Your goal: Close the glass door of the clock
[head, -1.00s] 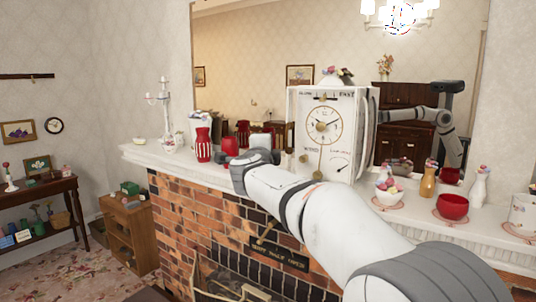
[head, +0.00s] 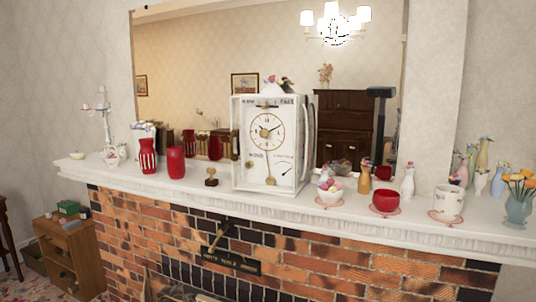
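The white clock (head: 247,170) stands upright on the mantel shelf, in front of the mirror. Its face has a round dial (head: 267,132), a gold pendulum rod below it and a smaller gauge at the lower right. A thin pale frame edges the front. I cannot make out the glass or tell whether the door is open or shut. Dark strips show along the clock's right side. My gripper and arm are not in view.
A small brown and gold object (head: 211,177) stands left of the clock, with two red vessels (head: 176,162) farther left. A bowl (head: 329,192), a red cup (head: 385,201) and vases stand to the right. The shelf directly before the clock is clear.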

